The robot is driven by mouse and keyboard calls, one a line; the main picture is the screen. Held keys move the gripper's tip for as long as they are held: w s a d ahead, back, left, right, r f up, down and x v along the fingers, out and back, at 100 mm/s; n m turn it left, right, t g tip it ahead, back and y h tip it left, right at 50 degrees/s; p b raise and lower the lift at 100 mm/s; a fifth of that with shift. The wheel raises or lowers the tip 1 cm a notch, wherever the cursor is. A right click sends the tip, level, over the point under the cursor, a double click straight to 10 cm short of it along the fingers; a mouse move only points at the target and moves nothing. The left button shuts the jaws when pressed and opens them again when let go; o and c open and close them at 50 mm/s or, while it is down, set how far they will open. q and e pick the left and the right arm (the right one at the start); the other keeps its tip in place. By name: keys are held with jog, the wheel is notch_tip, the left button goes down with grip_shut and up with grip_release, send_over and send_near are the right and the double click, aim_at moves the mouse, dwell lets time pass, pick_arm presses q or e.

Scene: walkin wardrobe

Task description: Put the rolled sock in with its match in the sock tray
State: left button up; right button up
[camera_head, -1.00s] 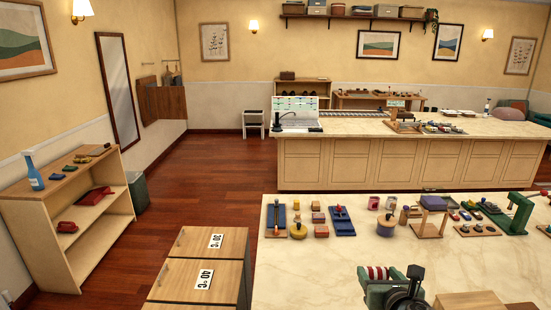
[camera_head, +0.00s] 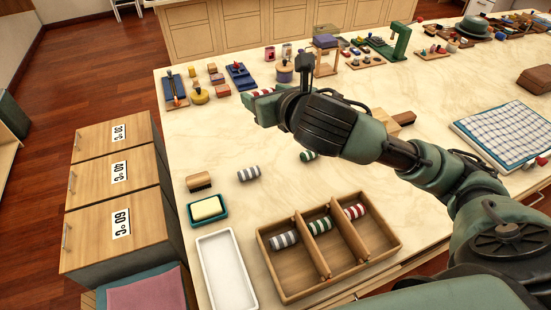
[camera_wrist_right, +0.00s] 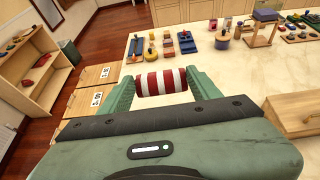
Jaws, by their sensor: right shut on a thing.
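My right gripper (camera_head: 264,101) is shut on a red-and-white striped rolled sock (camera_head: 262,92), held beyond the tray, over the marble top. In the right wrist view the sock (camera_wrist_right: 161,81) lies crosswise between the two green fingers. The wooden sock tray (camera_head: 283,259) stands near the table's front edge with three compartments. A grey-striped sock (camera_head: 284,240) is in its left compartment, a green-striped one (camera_head: 320,225) in the middle, and a red-striped one (camera_head: 354,211) in the right. My left gripper is not in view.
A loose grey-striped sock (camera_head: 249,173) and a green-striped one (camera_head: 309,156) lie behind the tray. A brush (camera_head: 199,182), a soap dish (camera_head: 208,209) and a white tray (camera_head: 227,272) are to its left. A checked cloth (camera_head: 505,133) lies right.

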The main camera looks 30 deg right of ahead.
jog(key=w+d+f+b, duration=0.45)
jog(key=d+f, duration=0.45)
jog(key=f, duration=0.3)
jog(key=shift+h, duration=0.3)
jog(key=f, duration=1)
jog(key=f+b, duration=0.1)
jog(key=f, duration=0.4)
jog(key=shift+w+f, duration=0.25)
jog(key=shift+f, duration=0.05)
jog(key=shift+a+f, duration=0.1)
jog(key=shift+f, duration=2.2)
jog(key=shift+b, duration=0.3)
jog(key=o, duration=1.3)
jog(key=shift+f, duration=0.15)
